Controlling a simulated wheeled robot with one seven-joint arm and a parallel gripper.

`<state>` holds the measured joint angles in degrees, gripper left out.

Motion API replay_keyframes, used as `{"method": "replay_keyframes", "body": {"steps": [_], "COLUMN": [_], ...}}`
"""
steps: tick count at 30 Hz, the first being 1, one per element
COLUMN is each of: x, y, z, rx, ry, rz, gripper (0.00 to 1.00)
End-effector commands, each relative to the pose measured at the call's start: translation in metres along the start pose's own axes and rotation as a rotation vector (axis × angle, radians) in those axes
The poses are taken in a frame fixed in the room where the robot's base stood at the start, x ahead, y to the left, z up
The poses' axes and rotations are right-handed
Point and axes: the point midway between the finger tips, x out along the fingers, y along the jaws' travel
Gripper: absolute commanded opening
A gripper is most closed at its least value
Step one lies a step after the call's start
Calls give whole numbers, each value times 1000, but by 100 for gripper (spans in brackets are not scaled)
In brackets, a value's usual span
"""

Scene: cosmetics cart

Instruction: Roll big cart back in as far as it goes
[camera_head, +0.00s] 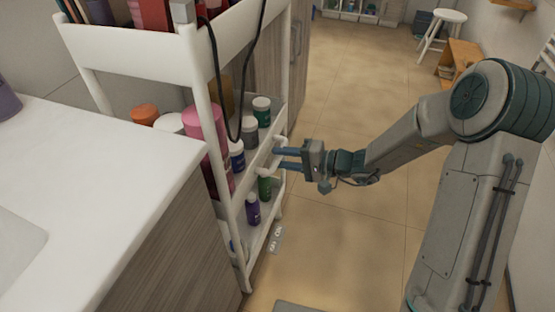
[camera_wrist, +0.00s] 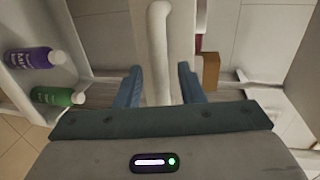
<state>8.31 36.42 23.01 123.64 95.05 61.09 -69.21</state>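The big cart (camera_head: 160,45) is a tall white rack with several shelves of bottles and jars. It stands beside the white counter at left and sticks out into the aisle. My gripper (camera_head: 284,159) is level with its middle shelf, on the aisle side. In the wrist view a white bar (camera_wrist: 158,40) of the cart runs between the two blue fingers of my gripper (camera_wrist: 159,75). Gaps show on both sides of the bar, so the fingers are open around it. The deeper end of the bar is hidden behind the gripper body.
The white counter (camera_head: 110,150) with a wood-grain side is close on the cart's left. A black cable (camera_head: 232,110) hangs over the cart. A purple bottle (camera_wrist: 32,58) and a green bottle (camera_wrist: 58,96) stand on a cart shelf.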

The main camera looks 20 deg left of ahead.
Motion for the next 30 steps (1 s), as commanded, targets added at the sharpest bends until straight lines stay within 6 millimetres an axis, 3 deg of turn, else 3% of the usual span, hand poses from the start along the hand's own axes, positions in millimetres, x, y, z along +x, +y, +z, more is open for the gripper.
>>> {"method": "replay_keyframes", "body": {"steps": [6,15,19,30], "x": [18,20,20,22], "y": [0,0,0,1], "z": [0,0,0,-4], "rx": [-1,0,0,1], "ry": [0,0,0,12], "rz": [0,1,1,0], "gripper": [35,35,0,0]}}
